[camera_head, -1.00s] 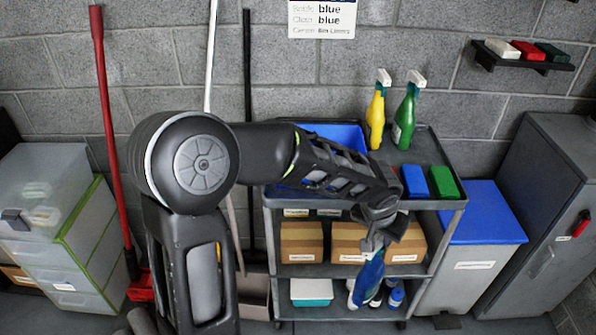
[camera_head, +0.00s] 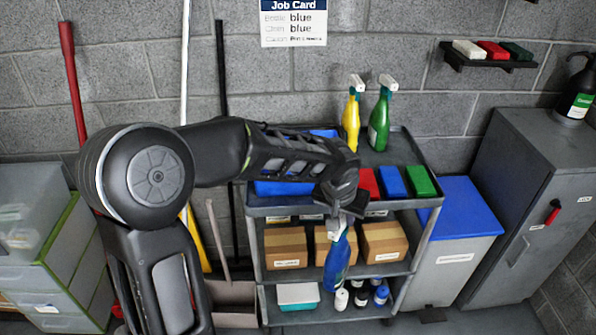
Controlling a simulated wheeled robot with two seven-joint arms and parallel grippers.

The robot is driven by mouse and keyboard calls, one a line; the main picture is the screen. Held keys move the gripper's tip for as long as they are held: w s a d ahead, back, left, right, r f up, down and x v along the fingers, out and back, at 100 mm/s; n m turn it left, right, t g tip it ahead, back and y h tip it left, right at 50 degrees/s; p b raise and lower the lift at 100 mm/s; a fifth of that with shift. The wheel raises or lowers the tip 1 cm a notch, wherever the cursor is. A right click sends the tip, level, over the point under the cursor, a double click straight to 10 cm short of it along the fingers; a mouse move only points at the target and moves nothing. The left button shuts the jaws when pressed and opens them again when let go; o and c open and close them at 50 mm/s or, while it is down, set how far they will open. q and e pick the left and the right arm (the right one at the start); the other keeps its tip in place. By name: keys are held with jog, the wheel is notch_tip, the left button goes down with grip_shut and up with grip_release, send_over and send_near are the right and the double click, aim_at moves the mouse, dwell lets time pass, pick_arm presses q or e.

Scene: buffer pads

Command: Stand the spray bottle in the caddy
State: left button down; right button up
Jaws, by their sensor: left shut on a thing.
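A blue spray bottle (camera_head: 338,262) with a grey-white head hangs upright below my left gripper (camera_head: 340,212), which is shut on its head. The bottle is in front of the cart's middle shelf, overlapping the cardboard boxes in the picture. A blue caddy (camera_head: 285,187) sits on the cart's top tray at the left; my left arm covers much of it, and its inside is mostly hidden. A yellow spray bottle (camera_head: 351,124) and a green spray bottle (camera_head: 379,124) stand upright at the back of the top tray. My right gripper is not in view.
The grey cart (camera_head: 426,218) holds red, blue (camera_head: 393,182) and green (camera_head: 421,181) blocks on its top tray. Cardboard boxes (camera_head: 384,242) fill the middle shelf. A blue-lidded bin (camera_head: 462,215) and a grey cabinet (camera_head: 520,205) stand at the right.

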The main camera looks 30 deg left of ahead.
pick_arm(q)
jog(key=s+a+r+n+p, duration=0.1)
jog(key=s+a+r+p, duration=0.25)
jog(key=a+r, duration=0.95)
jog(key=s+d+r+m+g+h+p, duration=0.1)
jog(key=s+d+r+m+h, duration=0.3)
jog(key=s+r+m, duration=0.5)
jog(key=shift+d+r+m+g+p, duration=0.35)
jog(key=shift+d+r+m, duration=0.35)
jog(key=shift+r+m, duration=1.1)
